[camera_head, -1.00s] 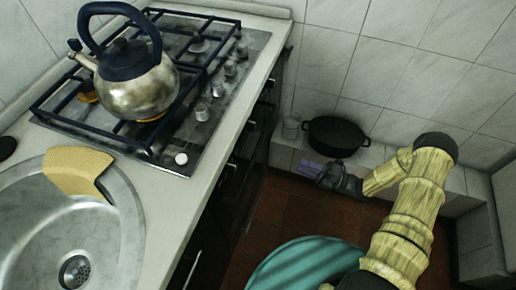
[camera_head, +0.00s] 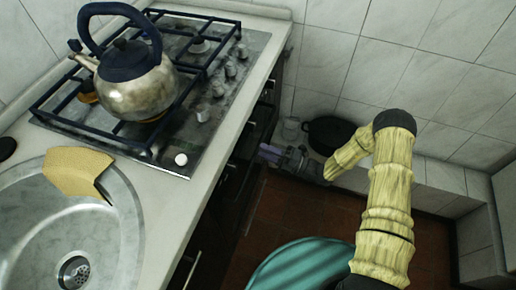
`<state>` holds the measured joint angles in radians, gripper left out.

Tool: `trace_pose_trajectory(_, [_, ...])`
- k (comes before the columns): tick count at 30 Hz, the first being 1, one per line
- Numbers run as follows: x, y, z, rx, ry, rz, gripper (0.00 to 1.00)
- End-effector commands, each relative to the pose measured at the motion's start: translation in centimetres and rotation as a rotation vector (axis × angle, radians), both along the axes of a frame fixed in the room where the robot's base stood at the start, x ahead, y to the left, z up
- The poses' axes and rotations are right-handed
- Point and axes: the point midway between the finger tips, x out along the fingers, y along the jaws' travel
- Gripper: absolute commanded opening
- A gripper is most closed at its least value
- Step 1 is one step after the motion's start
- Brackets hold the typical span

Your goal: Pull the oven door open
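The oven door (camera_head: 236,172) is a dark front below the counter, seen at a steep angle, and it looks closed. A thin handle edge (camera_head: 256,199) shows on the dark front. My gripper (camera_head: 268,152), with purplish fingers, is close to the oven front, just right of it and below the counter's edge. Its fingers point left toward the front. I cannot tell whether they touch the handle, or whether they are apart or closed. The oven's upper front by the hob (camera_head: 212,110) is partly hidden by the counter.
A metal kettle (camera_head: 138,85) stands on the hob. A steel sink (camera_head: 110,235) with a tan cloth-like piece (camera_head: 75,170) is at left. A black pot (camera_head: 328,134) and a glass (camera_head: 291,128) sit on a low tiled ledge by the wall. A teal round object (camera_head: 305,265) is at the bottom.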

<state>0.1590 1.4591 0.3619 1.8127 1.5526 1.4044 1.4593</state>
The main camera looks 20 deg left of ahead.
Motion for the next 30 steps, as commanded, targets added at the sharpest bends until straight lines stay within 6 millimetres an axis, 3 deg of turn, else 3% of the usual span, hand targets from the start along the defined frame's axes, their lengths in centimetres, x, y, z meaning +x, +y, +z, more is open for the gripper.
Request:
trace_pose_trajectory(6, [0.2, 2.7, 0.5, 0.001, -0.001, 0.001, 0.33])
trace_pose_trajectory(16, [0.3, 3.1, 0.6, 0.0, 0.0, -0.001, 0.33])
trace_pose_trajectory(21, [0.3, 3.1, 0.6, 0.0, 0.0, -0.001, 0.02])
trace_pose_trajectory(30, [0.3, 2.9, 0.6, 0.002, 0.0, -0.001, 0.0])
